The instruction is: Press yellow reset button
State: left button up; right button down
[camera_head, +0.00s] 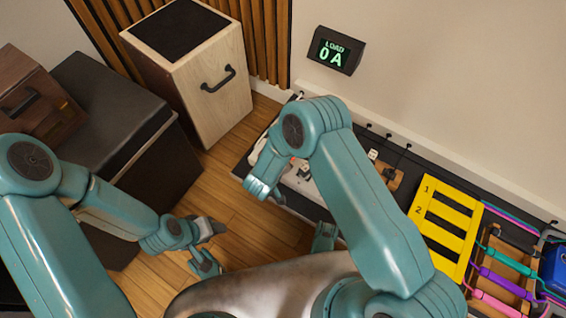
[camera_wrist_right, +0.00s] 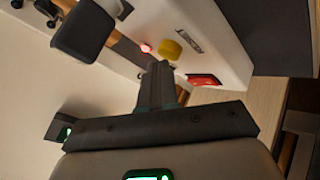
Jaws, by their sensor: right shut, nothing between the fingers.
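The yellow button (camera_wrist_right: 171,49) sits on the face of a white box (camera_wrist_right: 210,30) in the right wrist view. A glowing red light (camera_wrist_right: 146,48) is on one side of it and a red switch (camera_wrist_right: 205,80) on the other. My right gripper (camera_wrist_right: 158,68) is shut and empty, its tips close to the yellow button; I cannot tell if they touch it. In the head view my right arm hides most of the white box (camera_head: 303,183), and the yellow button cannot be made out. My left gripper (camera_head: 207,246) is open and empty above the wooden floor.
A yellow slotted plate (camera_head: 447,228) and coloured cables (camera_head: 500,282) lie at the right. A wooden cabinet (camera_head: 208,85) and a dark case (camera_head: 105,110) stand at the left. A black block (camera_wrist_right: 83,30) is near the box.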

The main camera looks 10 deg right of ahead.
jog(key=shift+f, duration=0.35)
dwell(0.5)
jog(key=shift+r, duration=0.85)
jog(key=shift+r+p, duration=1)
jog(key=shift+r, duration=1.55)
